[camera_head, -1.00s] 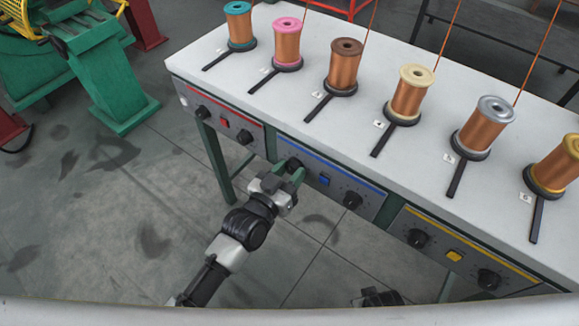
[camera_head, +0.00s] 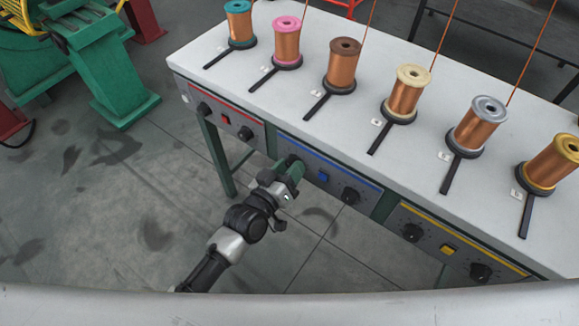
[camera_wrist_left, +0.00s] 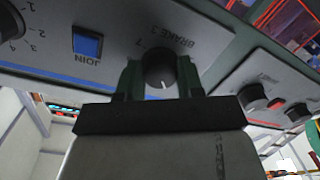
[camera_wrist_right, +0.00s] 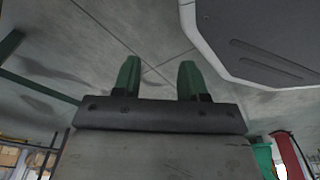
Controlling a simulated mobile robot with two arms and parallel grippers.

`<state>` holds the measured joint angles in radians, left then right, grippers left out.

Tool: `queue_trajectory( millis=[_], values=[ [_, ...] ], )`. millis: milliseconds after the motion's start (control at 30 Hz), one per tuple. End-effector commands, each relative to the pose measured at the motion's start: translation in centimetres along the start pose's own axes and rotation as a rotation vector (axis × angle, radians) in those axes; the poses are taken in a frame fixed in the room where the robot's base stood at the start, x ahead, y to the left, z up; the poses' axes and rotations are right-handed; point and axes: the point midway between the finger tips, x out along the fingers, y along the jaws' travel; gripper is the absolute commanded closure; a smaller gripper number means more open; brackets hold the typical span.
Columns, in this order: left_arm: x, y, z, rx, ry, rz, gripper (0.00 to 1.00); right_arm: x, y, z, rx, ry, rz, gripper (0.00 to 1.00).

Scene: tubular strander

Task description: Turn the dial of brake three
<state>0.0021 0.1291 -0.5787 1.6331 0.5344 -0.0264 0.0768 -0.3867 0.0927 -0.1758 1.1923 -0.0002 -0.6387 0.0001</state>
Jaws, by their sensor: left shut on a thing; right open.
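The dial of brake three is a round black knob with a white mark, on the blue-striped panel. In the left wrist view the dial (camera_wrist_left: 159,66) sits between the two green fingers of my left gripper (camera_wrist_left: 160,78), which is shut on it. Its mark points down in that picture, and the label "BRAKE 3" reads upside down above it. In the head view my left gripper (camera_head: 287,170) is at the left end of the blue-striped panel and hides most of the dial. My right gripper (camera_wrist_right: 157,80) is open and empty over bare floor.
A blue button (camera_head: 323,177) and another black knob (camera_head: 350,195) share the panel. A red-striped panel (camera_head: 227,117) is to the left, a yellow-striped panel (camera_head: 450,245) to the right. Several copper spools stand on the white tabletop (camera_head: 300,98) above. The floor in front is clear.

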Motion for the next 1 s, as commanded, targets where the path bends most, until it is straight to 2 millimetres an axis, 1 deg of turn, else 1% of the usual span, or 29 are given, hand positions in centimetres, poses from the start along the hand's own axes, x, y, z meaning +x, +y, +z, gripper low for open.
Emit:
queue_trajectory(
  millis=[167,200,333,367,600,733,833,900,1000],
  values=[
    [0.0,0.0,0.0,0.001,0.001,0.000,0.87,0.0,0.0,0.0,0.000,0.000,0.000,0.57],
    [0.0,0.0,0.0,0.001,0.001,0.000,0.60,0.0,0.0,0.0,-0.001,-0.001,0.000,0.57],
    [0.0,0.0,0.0,0.001,0.001,0.000,0.40,0.0,0.0,0.0,-0.001,-0.001,0.000,0.57],
    [0.0,0.0,0.0,0.001,0.001,0.000,0.38,0.0,0.0,0.0,-0.001,-0.001,0.000,0.57],
    [0.0,0.0,0.0,0.001,0.001,0.000,0.38,0.0,0.0,0.0,-0.001,-0.001,0.000,0.57],
    [-0.9,0.0,0.0,0.001,-0.001,-0.001,0.38,-0.1,0.0,0.0,-0.001,0.002,0.000,0.57],
    [-2.5,0.0,0.0,0.002,-0.002,-0.002,0.38,-0.1,0.0,0.1,-0.001,0.008,0.000,0.57],
    [-3.9,-0.1,0.0,0.002,-0.003,-0.002,0.38,0.5,0.0,0.9,0.000,-0.005,0.000,0.57],
    [-6.0,0.0,0.0,0.001,-0.003,-0.002,0.38,0.8,-0.1,1.6,0.000,-0.009,-0.002,0.57]
  ],
)
